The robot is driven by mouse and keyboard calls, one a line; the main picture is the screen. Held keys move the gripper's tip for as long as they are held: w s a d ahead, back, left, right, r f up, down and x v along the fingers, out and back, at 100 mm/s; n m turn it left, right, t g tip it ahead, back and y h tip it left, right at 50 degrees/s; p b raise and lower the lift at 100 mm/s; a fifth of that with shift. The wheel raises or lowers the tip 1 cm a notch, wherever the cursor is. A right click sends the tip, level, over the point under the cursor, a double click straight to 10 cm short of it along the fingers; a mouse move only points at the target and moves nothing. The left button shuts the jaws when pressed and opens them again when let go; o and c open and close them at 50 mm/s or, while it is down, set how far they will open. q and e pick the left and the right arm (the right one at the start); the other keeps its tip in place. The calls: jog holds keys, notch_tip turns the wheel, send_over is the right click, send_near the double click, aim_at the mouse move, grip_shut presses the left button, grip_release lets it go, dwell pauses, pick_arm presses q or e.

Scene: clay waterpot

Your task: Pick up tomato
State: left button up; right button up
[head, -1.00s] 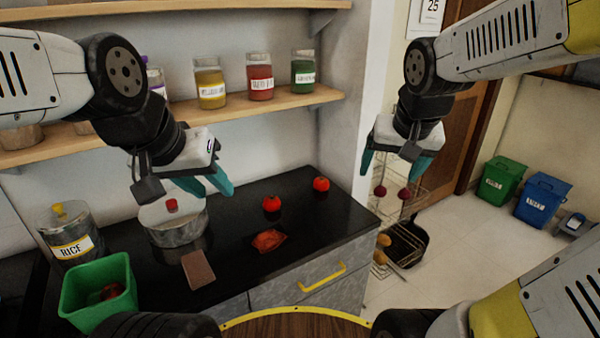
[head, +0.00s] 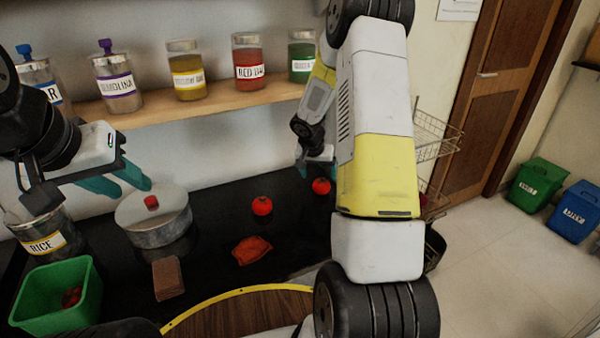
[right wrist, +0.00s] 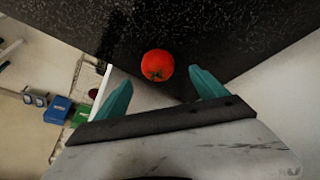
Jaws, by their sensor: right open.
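Two red tomatoes rest on the black counter in the head view: one near the middle (head: 262,206) and one further right (head: 321,187), close beside my right arm. My right gripper (head: 318,158) is mostly hidden behind my own arm, just above the right-hand tomato. In the right wrist view, my right gripper (right wrist: 160,77) is open and empty, with a tomato (right wrist: 157,65) on the counter beyond the gap between its fingertips. My left gripper (head: 133,190) is open and empty, in the air at the left near the pot.
A lidded pot (head: 155,222), a rice jar (head: 42,240), a green bin (head: 60,295), a brown block (head: 168,278) and a crumpled red item (head: 252,250) occupy the counter (head: 215,265). A shelf of jars (head: 215,103) runs above. A wire rack (head: 436,140) stands right.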

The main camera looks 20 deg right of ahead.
aim_at(321, 182)
jog(key=x, duration=0.6)
jog(key=shift+d+f, duration=0.1)
jog(key=shift+f, duration=0.25)
jog(key=shift+s, duration=0.1)
jog(key=c, duration=1.5)
jog(key=shift+r, duration=0.2)
